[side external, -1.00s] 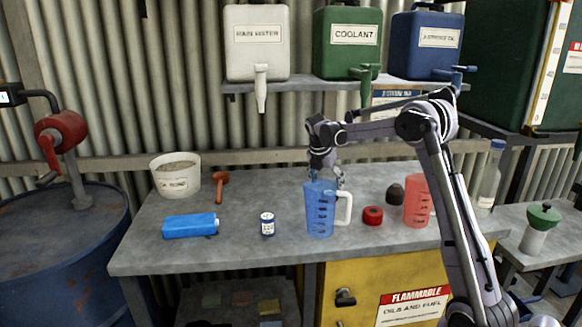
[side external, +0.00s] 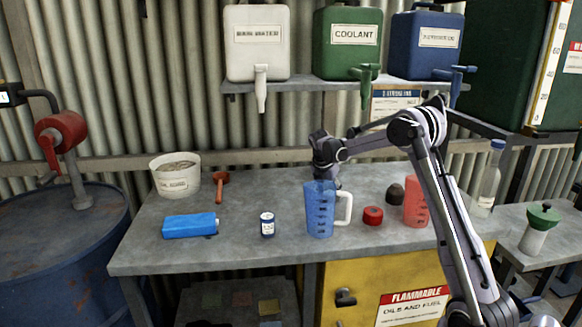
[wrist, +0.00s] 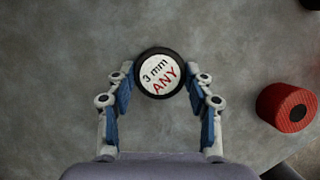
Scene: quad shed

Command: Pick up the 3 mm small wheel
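The small wheel (wrist: 158,73) has a black rim and a pale face reading "3 mm ANY". In the wrist view it lies flat on the grey bench between the tips of my gripper (wrist: 158,82). The gripper is open, with a blue-padded finger on each side of the wheel. I cannot tell whether either finger touches it. In the side external view my gripper (side external: 327,182) is low over the bench behind the blue measuring jug (side external: 320,212), which hides the fingertips and the wheel.
A red cylinder (wrist: 288,107) lies right of the gripper; it also shows in the side view (side external: 373,216). A dark lump (side external: 395,194) and a red jug (side external: 416,203) stand farther right. A small jar (side external: 267,225) and a blue bottle (side external: 188,226) are left.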

